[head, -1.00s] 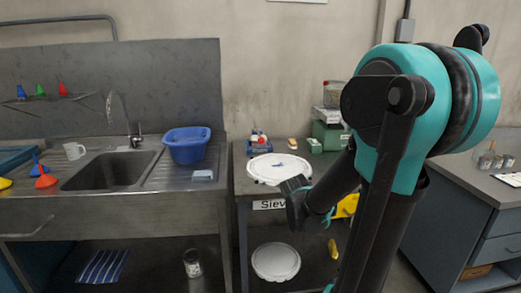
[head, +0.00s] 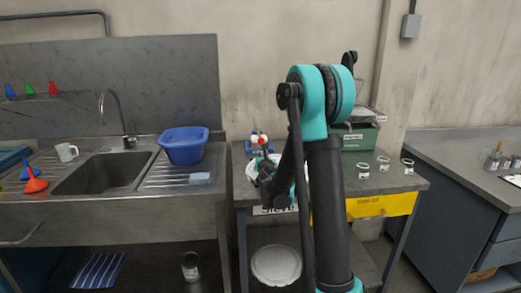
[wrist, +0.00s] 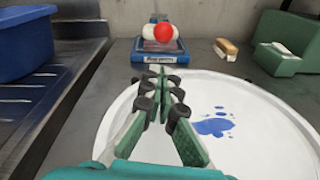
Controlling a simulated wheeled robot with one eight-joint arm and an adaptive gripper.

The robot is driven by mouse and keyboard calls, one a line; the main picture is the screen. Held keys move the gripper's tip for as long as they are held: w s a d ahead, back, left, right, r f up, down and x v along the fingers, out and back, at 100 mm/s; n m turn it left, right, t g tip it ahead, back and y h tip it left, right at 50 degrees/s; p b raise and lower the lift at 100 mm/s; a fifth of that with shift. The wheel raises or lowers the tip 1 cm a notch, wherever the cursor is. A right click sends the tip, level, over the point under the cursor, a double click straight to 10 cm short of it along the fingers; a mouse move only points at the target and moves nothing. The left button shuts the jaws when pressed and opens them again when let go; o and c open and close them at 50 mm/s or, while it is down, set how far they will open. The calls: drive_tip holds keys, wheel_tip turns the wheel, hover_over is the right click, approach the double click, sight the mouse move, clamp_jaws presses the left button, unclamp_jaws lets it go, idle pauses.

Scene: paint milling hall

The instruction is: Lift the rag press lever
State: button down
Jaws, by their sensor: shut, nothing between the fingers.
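The rag press (wrist: 158,57) is a small blue device with a label on its front, at the back of the table in the wrist view. A red ball (wrist: 164,32), seemingly the lever's knob, shows in front of white rounded parts; the lever's bar is hard to make out. In the head view the red knob (head: 262,140) shows just above my gripper (head: 264,172). In the wrist view my gripper (wrist: 161,88) is shut and empty, over the white lid and in front of the press, apart from it.
A round white lid (wrist: 258,140) with blue paint spots lies under my gripper. A blue basin (head: 184,146) stands by the sink at left. A green scale (head: 358,138) and several small jars (head: 384,164) stand on the table's right. A brush (wrist: 226,48) lies right of the press.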

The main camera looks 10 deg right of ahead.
drive_tip(key=shift+w, duration=0.2)
drive_tip(key=w, duration=0.6)
drive_tip(key=w+f, duration=0.1)
drive_tip(key=w, duration=0.2)
drive_tip(key=shift+w+d+f, duration=0.1)
drive_tip(key=shift+w+d, duration=0.05)
drive_tip(key=shift+w, duration=0.2)
